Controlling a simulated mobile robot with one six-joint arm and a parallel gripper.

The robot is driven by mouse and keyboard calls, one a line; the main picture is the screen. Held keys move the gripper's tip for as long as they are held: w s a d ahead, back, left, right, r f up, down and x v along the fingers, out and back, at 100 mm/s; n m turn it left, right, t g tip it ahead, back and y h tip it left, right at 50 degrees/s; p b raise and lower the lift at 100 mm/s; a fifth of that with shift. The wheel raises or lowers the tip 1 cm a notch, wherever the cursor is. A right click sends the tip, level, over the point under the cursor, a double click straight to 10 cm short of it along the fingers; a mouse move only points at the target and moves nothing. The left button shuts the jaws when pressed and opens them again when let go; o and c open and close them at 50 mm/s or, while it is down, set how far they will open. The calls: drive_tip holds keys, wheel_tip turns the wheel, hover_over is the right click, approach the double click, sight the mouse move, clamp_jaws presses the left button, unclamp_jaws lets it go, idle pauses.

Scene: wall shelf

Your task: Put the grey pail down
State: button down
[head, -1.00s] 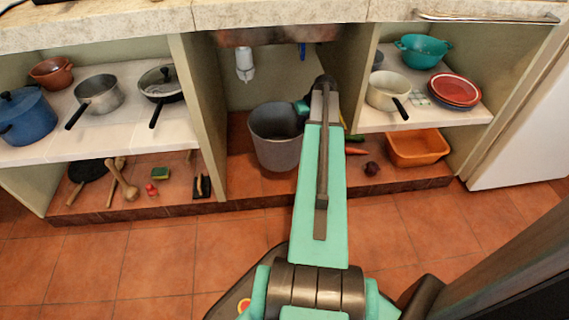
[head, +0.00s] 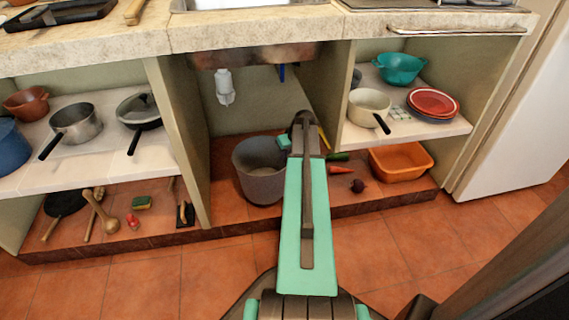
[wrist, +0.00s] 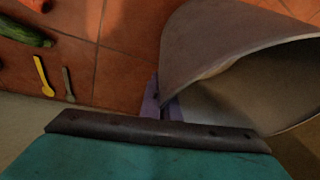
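The grey pail (head: 260,172) is in the bay under the sink, upright and low over the tiled bay floor (head: 222,168). I cannot tell for sure whether its base touches the tiles. My gripper (head: 287,142) is at the pail's upper right side, partly hidden by my own arm. In the wrist view the pail (wrist: 225,60) fills the right side, with its open mouth toward the lower right. The purple finger pads of my gripper (wrist: 163,100) lie close on either side of the pail's wall at the rim. The gripper looks shut on it.
Right of the pail lie a cucumber (head: 338,157), a carrot (head: 341,170), a beetroot (head: 357,186) and an orange basin (head: 400,163). A divider wall (head: 182,140) stands left of the pail. The sink drain (head: 224,88) hangs above.

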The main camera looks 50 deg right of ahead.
sight(285, 162)
drive_tip(key=shift+f+b, duration=0.6)
drive_tip(key=shift+f, duration=1.3)
drive_tip(key=c, duration=2)
unclamp_jaws()
drive_tip(key=p+v, duration=0.4)
drive_tip(key=v, duration=0.8)
drive_tip(key=shift+p, duration=0.3)
drive_tip(key=shift+w+a, duration=0.1)
